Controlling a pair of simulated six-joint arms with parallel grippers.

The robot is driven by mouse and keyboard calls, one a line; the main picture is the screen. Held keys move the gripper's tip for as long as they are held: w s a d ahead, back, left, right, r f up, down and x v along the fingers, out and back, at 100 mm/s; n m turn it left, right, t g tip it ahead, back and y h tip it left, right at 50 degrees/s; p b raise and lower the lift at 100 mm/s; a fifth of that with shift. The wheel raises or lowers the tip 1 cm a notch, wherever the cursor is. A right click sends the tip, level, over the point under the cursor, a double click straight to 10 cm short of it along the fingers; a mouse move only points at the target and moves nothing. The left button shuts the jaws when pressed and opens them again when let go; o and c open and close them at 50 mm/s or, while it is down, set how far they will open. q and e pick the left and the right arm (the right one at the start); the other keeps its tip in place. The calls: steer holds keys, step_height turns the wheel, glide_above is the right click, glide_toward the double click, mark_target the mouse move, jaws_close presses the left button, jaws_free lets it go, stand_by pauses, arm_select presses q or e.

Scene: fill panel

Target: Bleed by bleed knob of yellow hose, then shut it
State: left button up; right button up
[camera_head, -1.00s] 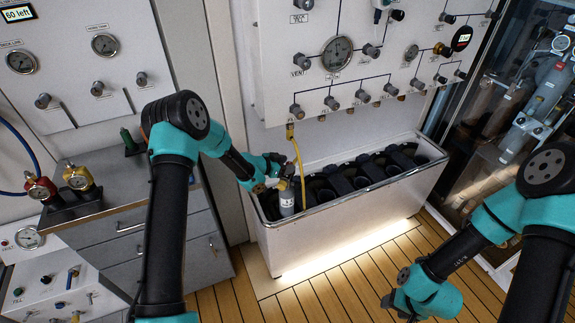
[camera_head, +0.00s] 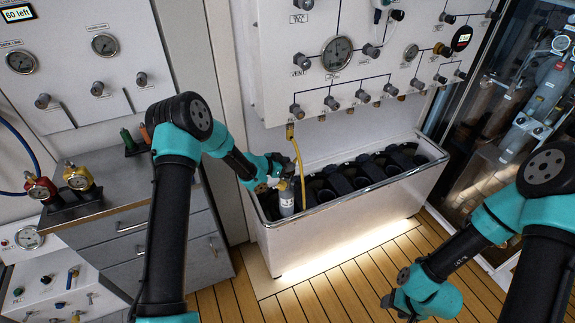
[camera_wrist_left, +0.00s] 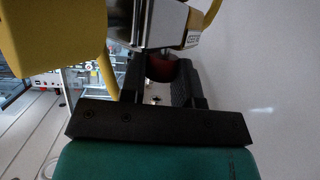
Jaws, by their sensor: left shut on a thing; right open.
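The yellow hose (camera_head: 299,150) hangs from a fitting on the wall panel and runs down to the top of a grey cylinder (camera_head: 287,203) in the white trough. My left gripper (camera_head: 281,180) is at the hose's lower end, on top of the cylinder. In the left wrist view its jaws (camera_wrist_left: 160,85) are closed around a dark red knob (camera_wrist_left: 162,68) below a metal block (camera_wrist_left: 165,25). Part of the yellow hose (camera_wrist_left: 208,18) shows beside that block. My right gripper (camera_head: 405,306) is low at the right above the wooden floor, apart from everything; its fingers are hard to make out.
The white trough (camera_head: 345,225) holds several dark round sockets. The panel (camera_head: 300,85) above carries gauges and knobs. Red and yellow regulators (camera_head: 78,178) stand on the counter at left. A glass cabinet (camera_head: 510,110) stands at right. The floor in front is clear.

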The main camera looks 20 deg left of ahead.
arm_select(q)
steer(key=shift+m+g+h, duration=0.6)
steer(key=shift+m+g, duration=0.2)
steer(key=o, duration=0.9)
steer(key=shift+a, duration=0.1)
steer(key=v, duration=1.2)
steer(key=shift+f, duration=0.1)
